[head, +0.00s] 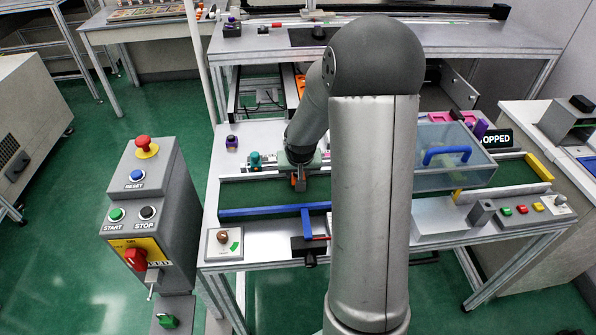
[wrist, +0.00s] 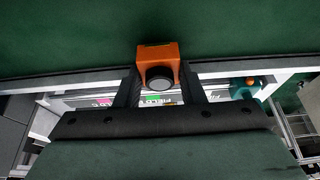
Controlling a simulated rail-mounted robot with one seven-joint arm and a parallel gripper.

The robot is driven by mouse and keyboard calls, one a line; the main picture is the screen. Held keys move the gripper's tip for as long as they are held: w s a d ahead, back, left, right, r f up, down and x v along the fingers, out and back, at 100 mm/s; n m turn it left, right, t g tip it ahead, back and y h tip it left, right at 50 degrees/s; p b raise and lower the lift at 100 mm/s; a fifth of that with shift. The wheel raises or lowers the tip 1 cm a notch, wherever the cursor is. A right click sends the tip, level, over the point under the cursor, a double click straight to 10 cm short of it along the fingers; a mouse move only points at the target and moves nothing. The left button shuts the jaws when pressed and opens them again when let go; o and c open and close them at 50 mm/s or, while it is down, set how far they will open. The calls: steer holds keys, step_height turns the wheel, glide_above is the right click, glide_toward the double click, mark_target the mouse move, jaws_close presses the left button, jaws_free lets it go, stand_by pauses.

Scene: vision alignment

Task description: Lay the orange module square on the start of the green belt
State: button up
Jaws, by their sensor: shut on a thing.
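The orange module (wrist: 158,52), a small block with a round black lens-like part, sits between the two dark fingers of my gripper (wrist: 160,76) in the wrist view. My gripper is shut on it. In the head view, my gripper (head: 299,184) is over the left part of the green belt (head: 240,195), and only a sliver of orange (head: 293,179) shows beside it. The belt (wrist: 80,35) fills the top of the wrist view behind the module. I cannot tell whether the module touches the belt. My arm hides the belt's middle.
A blue rail (head: 262,212) runs along the belt's near edge, with a blue crosspiece by my arm. A teal device (head: 255,160) stands behind the belt. A clear cover with a blue handle (head: 447,154) stands over the belt on the right. A yellow bar (head: 538,167) is at the far right.

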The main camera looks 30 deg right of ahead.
steer(key=shift+f, duration=0.4)
steer(key=shift+f+b, duration=0.35)
steer(key=shift+b, duration=0.15)
steer(key=o, duration=1.1)
steer(key=shift+c, duration=0.2)
steer(key=shift+r, duration=0.15)
